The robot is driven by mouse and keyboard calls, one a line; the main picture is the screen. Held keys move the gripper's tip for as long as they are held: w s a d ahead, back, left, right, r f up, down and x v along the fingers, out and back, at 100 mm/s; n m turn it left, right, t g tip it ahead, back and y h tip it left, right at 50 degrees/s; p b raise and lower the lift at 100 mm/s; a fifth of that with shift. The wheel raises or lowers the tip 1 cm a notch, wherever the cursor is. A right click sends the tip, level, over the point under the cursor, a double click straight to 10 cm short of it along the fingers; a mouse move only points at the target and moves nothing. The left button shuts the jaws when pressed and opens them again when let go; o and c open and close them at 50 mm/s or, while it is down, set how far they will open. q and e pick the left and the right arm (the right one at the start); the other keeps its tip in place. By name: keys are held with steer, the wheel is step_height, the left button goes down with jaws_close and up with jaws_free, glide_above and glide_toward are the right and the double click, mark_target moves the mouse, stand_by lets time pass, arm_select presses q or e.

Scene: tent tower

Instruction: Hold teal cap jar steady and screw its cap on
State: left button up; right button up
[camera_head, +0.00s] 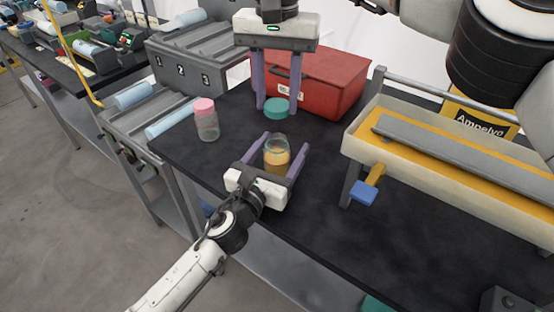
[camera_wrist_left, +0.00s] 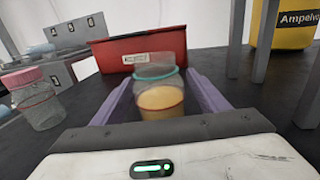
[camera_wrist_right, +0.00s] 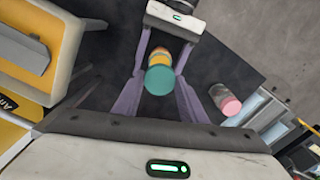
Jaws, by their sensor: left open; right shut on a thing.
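The open glass jar (camera_head: 277,157) with orange-yellow contents and a teal ring stands on the dark table; it also shows in the left wrist view (camera_wrist_left: 158,92). My left gripper (camera_head: 284,146) is open, with its purple fingers on either side of the jar. My right gripper (camera_head: 278,110) is shut on the teal cap (camera_head: 276,106), held above and apart from the jar, toward the red box. The cap also shows in the right wrist view (camera_wrist_right: 160,80), where it hides part of the jar. A second jar with a pink cap (camera_head: 205,105) stands to the left.
A red box (camera_head: 325,80) stands behind the jar. A cream and yellow trough (camera_head: 430,160) with a blue-ended lever (camera_head: 364,192) is at the right. A grey numbered rack (camera_head: 190,65) is at the left.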

arm_select(q)
steer(key=shift+w+d, duration=0.2)
steer(key=shift+w, duration=0.15)
steer(key=shift+c, duration=0.3)
steer(key=c, duration=1.6)
steer(key=shift+o, duration=0.2)
arm_select(e)
glide_above(277, 140)
steer(key=shift+f, duration=2.45)
steer(key=shift+f, duration=0.1)
steer(key=shift+f, duration=0.8)
steer(key=shift+f, duration=0.6)
arm_select(q)
jaws_close()
